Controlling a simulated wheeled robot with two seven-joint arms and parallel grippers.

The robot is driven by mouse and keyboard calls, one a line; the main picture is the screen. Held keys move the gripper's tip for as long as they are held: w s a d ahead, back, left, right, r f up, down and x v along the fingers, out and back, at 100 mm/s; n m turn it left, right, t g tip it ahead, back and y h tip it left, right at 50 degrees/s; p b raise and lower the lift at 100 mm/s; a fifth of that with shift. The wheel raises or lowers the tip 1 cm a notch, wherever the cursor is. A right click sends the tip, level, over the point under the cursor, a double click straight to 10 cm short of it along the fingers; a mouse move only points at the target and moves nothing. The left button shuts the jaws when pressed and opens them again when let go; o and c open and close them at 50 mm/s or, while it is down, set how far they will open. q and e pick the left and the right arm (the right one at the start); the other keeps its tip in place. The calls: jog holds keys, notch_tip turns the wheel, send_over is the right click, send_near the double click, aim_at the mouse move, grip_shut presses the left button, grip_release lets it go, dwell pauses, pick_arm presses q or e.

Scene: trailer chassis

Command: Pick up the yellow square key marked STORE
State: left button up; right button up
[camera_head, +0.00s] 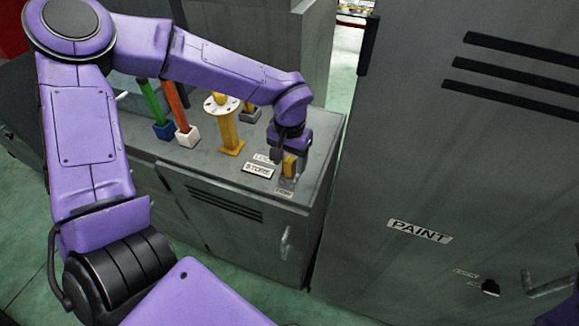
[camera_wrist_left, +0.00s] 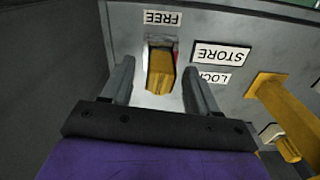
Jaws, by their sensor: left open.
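The yellow square key (camera_head: 289,165) stands in a metal fitting near the front right corner of the grey cabinet top. In the left wrist view the key (camera_wrist_left: 160,74) lies between the two fingers of my left gripper (camera_wrist_left: 158,68), with a visible gap at each side. The left gripper (camera_head: 290,157) is open and points down over the key in the head view. A white STORE label (camera_head: 258,170) lies beside the key and also shows upside down in the wrist view (camera_wrist_left: 221,56). FREE (camera_wrist_left: 163,18) and LOCK (camera_wrist_left: 213,78) labels are near it. My right gripper is not in view.
A yellow post with a round flange (camera_head: 230,140), an orange-handled item (camera_head: 180,110) and a green-handled item (camera_head: 153,105) stand left of the key. A tall grey PAINT cabinet (camera_head: 420,160) rises at the right. A handle (camera_head: 284,242) projects from the low cabinet's front.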

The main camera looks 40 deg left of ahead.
pick_arm(q)
grip_shut()
